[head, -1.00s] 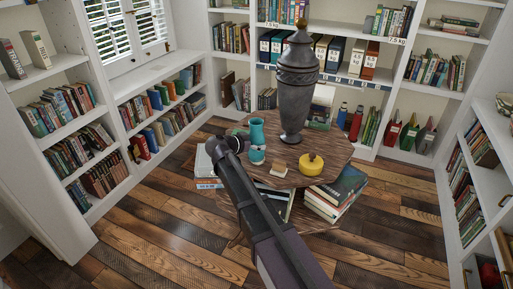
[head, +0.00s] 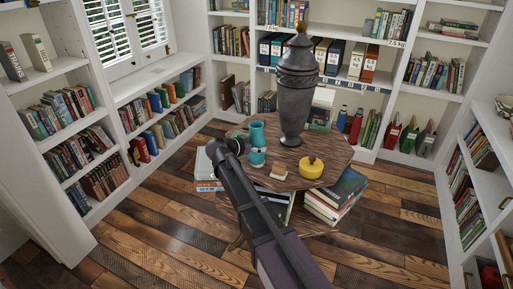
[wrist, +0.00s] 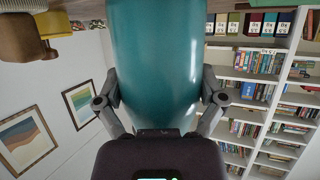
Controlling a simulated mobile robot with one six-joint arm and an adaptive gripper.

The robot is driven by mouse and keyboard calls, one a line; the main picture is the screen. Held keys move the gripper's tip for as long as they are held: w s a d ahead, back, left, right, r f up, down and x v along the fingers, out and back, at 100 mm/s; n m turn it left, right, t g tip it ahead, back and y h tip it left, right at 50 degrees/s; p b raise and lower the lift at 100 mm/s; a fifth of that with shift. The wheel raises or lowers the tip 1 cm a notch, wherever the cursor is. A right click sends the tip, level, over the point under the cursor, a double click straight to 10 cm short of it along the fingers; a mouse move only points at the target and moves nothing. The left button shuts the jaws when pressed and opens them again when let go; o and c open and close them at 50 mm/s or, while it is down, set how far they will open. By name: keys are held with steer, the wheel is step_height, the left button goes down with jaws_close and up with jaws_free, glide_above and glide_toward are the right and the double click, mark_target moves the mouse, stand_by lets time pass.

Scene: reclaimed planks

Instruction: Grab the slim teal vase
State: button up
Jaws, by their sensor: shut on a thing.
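The slim teal vase (head: 257,131) is upright at the left part of the round wooden table (head: 330,158) in the head view. In the wrist view the vase (wrist: 157,65) fills the middle, with one finger on each side. My gripper (wrist: 160,92) is shut on it. In the head view my gripper (head: 247,147) reaches the vase from the lower left, and a dark band crosses the teal. Teal also shows below that band; I cannot tell whether it is the vase's lower part or another thing. Whether the vase's base touches the table is unclear.
A tall grey urn (head: 294,95) stands close behind and right of the vase. A yellow round pot (head: 311,168) and a small tan block (head: 279,173) are to the right. Book stacks (head: 337,195) sit below the tabletop. Bookshelves line the walls; open plank floor lies in front.

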mark_target(256, 138)
steer(key=shift+r, duration=0.15)
step_height(256, 138, up, 3)
steer(key=p, duration=0.3)
steer(key=s+a+r+p, duration=0.1)
steer(key=s+a+p, duration=0.1)
steer(key=s, duration=1.3)
steer(key=shift+s+a+r, duration=0.35)
steer(key=shift+s+a, duration=0.05)
